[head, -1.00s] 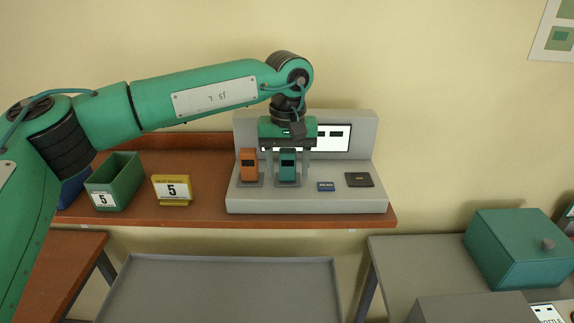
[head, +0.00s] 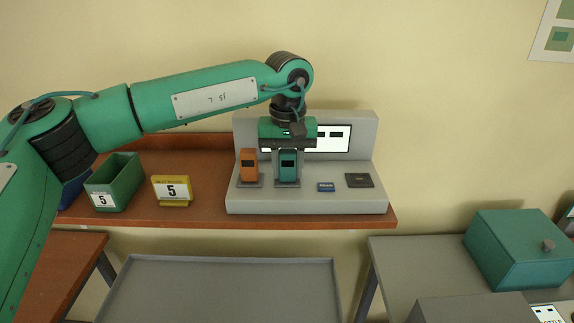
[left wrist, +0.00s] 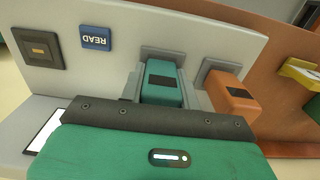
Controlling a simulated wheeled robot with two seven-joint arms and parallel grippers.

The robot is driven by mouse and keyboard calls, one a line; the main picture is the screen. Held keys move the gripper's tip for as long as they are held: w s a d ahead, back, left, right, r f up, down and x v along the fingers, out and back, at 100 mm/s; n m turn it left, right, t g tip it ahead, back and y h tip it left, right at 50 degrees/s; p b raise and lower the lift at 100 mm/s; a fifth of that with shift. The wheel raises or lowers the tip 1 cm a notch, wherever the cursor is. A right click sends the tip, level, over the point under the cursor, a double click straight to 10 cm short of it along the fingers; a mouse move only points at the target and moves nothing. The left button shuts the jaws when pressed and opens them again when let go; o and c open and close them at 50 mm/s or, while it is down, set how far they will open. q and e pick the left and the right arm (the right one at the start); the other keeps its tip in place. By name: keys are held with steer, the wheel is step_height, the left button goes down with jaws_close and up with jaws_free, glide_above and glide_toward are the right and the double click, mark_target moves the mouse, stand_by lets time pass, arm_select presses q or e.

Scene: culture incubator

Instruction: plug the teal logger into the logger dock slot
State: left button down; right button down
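The teal logger (head: 288,166) stands upright in a grey holder on the grey station (head: 310,203). It also shows in the left wrist view (left wrist: 161,84). My left gripper (head: 288,165) is over it, pointing down, with one finger on each side. The fingers look closed against its sides, and the logger still sits in its holder. A dark square plate with a small central mark (head: 359,180), which looks like the dock slot, lies at the station's right; the left wrist view shows it at upper left (left wrist: 40,48). My right gripper is not in view.
An orange logger (head: 249,165) stands close on the left of the teal one. A blue READ button (head: 326,187) lies between the teal logger and the dark plate. A screen (head: 334,138) is on the station's back panel. A yellow sign (head: 172,190) and green bin (head: 113,182) stand left.

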mark_target(287, 150)
arm_select(q)
steer(key=shift+r+p, duration=1.65)
steer(key=shift+r, duration=1.4)
